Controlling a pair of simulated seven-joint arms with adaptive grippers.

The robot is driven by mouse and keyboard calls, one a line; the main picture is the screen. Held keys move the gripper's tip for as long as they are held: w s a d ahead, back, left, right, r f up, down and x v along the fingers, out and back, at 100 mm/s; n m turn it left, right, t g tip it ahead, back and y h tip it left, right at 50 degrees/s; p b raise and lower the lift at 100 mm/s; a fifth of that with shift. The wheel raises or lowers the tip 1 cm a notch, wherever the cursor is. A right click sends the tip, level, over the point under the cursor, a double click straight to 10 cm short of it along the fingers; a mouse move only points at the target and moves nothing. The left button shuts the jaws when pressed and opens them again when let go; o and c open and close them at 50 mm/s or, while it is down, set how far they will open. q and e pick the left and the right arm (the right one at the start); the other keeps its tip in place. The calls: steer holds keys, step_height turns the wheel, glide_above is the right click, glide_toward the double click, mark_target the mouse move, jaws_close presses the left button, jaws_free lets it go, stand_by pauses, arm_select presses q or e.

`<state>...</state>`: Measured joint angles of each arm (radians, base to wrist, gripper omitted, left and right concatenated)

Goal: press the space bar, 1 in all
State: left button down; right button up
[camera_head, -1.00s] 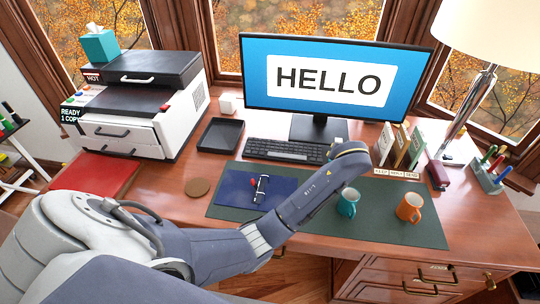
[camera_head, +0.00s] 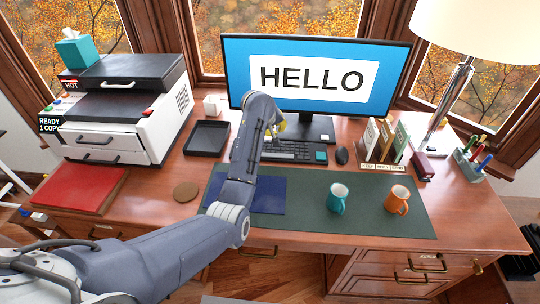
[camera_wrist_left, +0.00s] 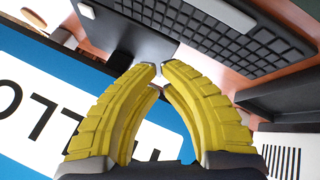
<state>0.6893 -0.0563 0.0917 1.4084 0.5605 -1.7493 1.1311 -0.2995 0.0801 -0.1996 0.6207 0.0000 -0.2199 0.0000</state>
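The black keyboard (camera_head: 296,151) lies on the desk in front of the monitor (camera_head: 318,75), whose blue screen reads HELLO. The keyboard (camera_wrist_left: 205,32) shows there at the top, apart from the fingertips. My right gripper is not in view.
A teal mug (camera_head: 336,198) and an orange mug (camera_head: 397,200) stand on the green mat (camera_head: 300,224). A mouse (camera_head: 342,156) lies right of the keyboard, a black tray (camera_head: 207,138) left of it. A printer (camera_head: 125,115) stands at left, a lamp (camera_head: 452,100) at right.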

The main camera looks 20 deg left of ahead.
mark_target(276, 153)
arm_select(q)
steer(key=shift+f, duration=0.1)
steer(key=shift+f, duration=4.35)
steer(key=shift+f, duration=0.85)
steer(key=shift+r, duration=0.85)
steer(key=shift+r, duration=2.5)
